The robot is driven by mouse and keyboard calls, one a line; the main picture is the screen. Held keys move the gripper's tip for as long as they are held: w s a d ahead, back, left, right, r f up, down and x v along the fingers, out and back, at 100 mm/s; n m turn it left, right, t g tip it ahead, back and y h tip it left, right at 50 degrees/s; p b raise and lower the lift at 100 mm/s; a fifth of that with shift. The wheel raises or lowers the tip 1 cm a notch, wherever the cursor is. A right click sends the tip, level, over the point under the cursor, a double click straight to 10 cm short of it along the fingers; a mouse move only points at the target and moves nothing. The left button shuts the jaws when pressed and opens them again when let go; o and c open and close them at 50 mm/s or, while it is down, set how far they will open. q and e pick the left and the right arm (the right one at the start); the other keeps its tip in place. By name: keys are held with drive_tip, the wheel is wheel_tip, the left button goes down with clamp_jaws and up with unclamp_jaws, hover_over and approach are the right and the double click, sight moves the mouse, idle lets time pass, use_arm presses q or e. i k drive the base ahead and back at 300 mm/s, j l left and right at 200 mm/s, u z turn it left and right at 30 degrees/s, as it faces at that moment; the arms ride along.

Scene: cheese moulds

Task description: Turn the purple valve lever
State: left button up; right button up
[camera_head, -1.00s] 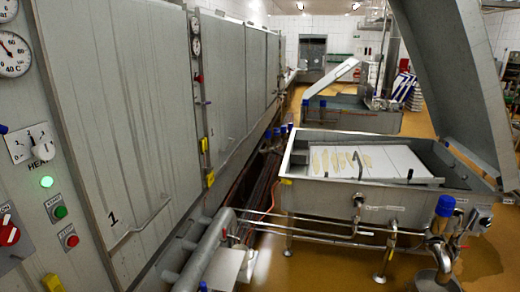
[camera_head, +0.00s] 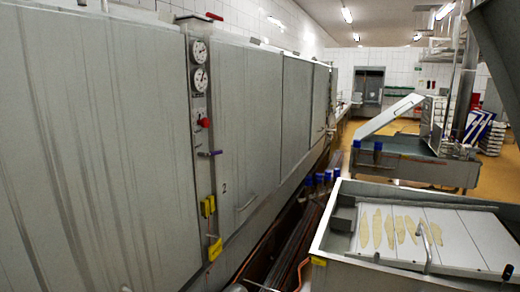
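A small lever with a dark blue-purple handle (camera_head: 210,153) sticks out from the narrow control strip (camera_head: 201,105) between two large steel panels. It sits below a red knob (camera_head: 204,122) and two round gauges (camera_head: 199,65). It is small in the view, so its exact colour and angle are hard to tell. Neither of my grippers is in view.
A steel vat (camera_head: 345,268) with pale strips on its white top stands at the lower right. Another vat with a raised lid (camera_head: 390,115) is behind it. Yellow fittings (camera_head: 208,206) are below the lever. Blue-capped posts and pipes fill the gap between wall and vats.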

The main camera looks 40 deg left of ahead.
sight(213, 154)
drive_tip(key=i+u, duration=0.2)
drive_tip(key=i, duration=0.25)
drive_tip(key=i+l+u, duration=0.25)
drive_tip(key=i, duration=0.2)
drive_tip(key=i+l+u, duration=0.2)
drive_tip(key=i, duration=0.25)
drive_tip(key=j, duration=0.1)
